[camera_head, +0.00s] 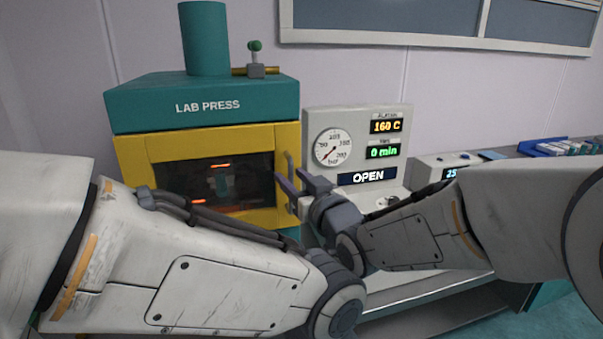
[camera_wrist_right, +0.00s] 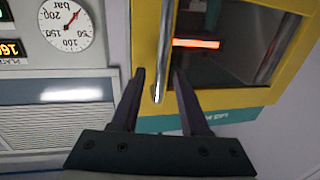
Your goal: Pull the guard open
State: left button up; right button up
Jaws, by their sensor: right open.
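The guard (camera_head: 150,160) is a yellow frame with a dark window on the front of the teal lab press (camera_head: 150,110). It looks closed, and orange glows show through the window. A vertical metal handle (camera_head: 291,175) stands at the guard's right edge. My right gripper (camera_head: 298,183) is at this handle, with its jaws open. In the right wrist view, the handle (camera_wrist_right: 164,45) runs between the two fingers (camera_wrist_right: 159,74), with gaps on both sides, so it is not clamped. My left arm crosses the lower left of the head view; its gripper is not visible.
A control panel (camera_head: 401,155) with a pressure gauge (camera_head: 333,148) and an "OPEN" sign stands just right of the press. A smaller device (camera_head: 430,165) and a blue tray (camera_head: 560,148) are further right. My left forearm hides the press's lower front.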

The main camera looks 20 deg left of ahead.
jog(key=shift+w+a, duration=0.4)
grip_shut()
dwell(1.3)
